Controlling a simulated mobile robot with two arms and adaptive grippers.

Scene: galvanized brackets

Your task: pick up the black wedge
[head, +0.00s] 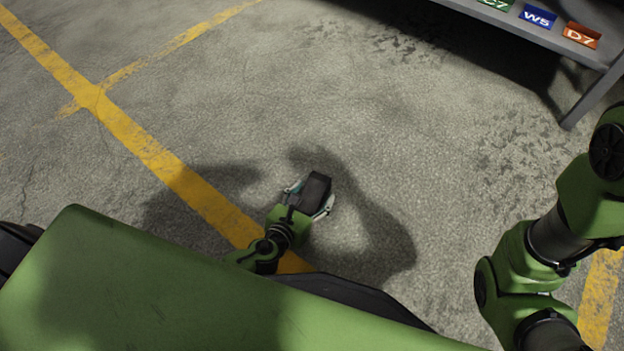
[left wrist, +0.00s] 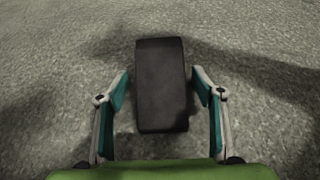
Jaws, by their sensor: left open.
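The black wedge (head: 316,190) lies on the concrete floor in the head view, just in front of my base. My left gripper (head: 309,200) is at the wedge with its fingers spread to either side of it. In the left wrist view the wedge (left wrist: 161,85) is a dark block, upright in the picture, between the two teal-padded fingers of the left gripper (left wrist: 161,92). The fingers are open, with a gap showing on both sides of the wedge. My right gripper is not seen; only green links of my right arm show at the right.
A grey shelf or table (head: 540,35) stands at the top right, with a blue W5 label (head: 538,16) and an orange D7 label (head: 581,36). Its leg (head: 592,97) reaches the floor. Worn yellow lines (head: 150,150) cross the floor. The floor around the wedge is clear.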

